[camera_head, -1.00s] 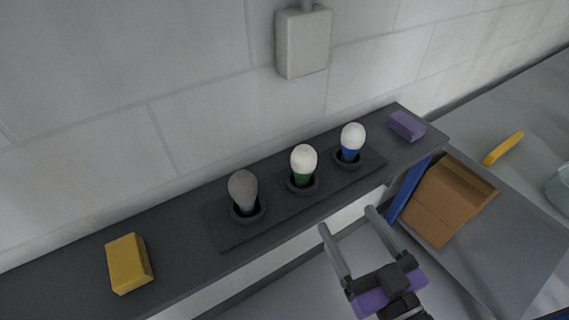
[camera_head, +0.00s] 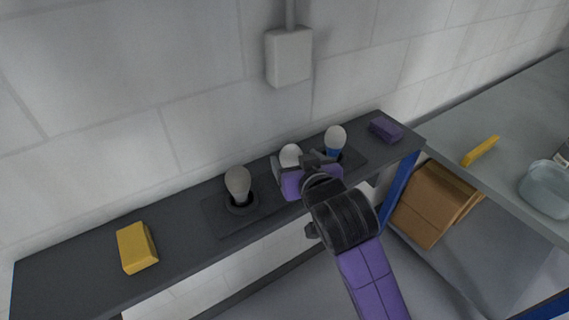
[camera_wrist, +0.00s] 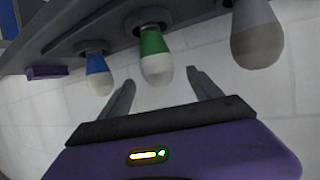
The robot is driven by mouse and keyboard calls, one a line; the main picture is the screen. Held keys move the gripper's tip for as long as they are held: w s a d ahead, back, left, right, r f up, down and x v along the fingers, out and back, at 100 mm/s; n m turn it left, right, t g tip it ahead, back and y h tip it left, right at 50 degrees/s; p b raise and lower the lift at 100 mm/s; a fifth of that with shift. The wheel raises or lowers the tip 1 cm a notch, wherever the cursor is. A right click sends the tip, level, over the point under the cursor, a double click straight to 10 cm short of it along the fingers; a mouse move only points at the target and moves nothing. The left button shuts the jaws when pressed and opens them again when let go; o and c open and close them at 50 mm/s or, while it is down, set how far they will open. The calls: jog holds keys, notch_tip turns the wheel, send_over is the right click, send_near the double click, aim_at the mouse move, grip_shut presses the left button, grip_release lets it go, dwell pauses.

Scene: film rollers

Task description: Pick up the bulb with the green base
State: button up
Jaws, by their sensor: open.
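The bulb with the green base (camera_wrist: 155,55) stands in the middle holder of a row of three; the wrist view shows it upside down. In the head view its white dome (camera_head: 290,155) shows, and my gripper hides its base. My gripper (camera_wrist: 160,92) is open, with its fingers on either side of the green-base bulb's dome in the picture; I cannot tell whether they are around it or short of it. The bulb with the blue base (camera_head: 335,138) stands to the right, and the grey bulb (camera_head: 238,184) to the left, each in its own holder.
The dark shelf (camera_head: 75,268) runs along the white block wall. A yellow block (camera_head: 137,248) lies at its left and a purple block (camera_head: 386,129) at its right. A grey wall box (camera_head: 288,56) hangs above. A cardboard box (camera_head: 432,205) stands at the right.

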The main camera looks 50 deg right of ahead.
jog(key=shift+p+x, duration=0.75)
jog(key=shift+x, duration=3.1)
jog(key=shift+s+f, duration=0.1)
jog(key=shift+s, duration=0.05)
jog(key=c, duration=1.5)
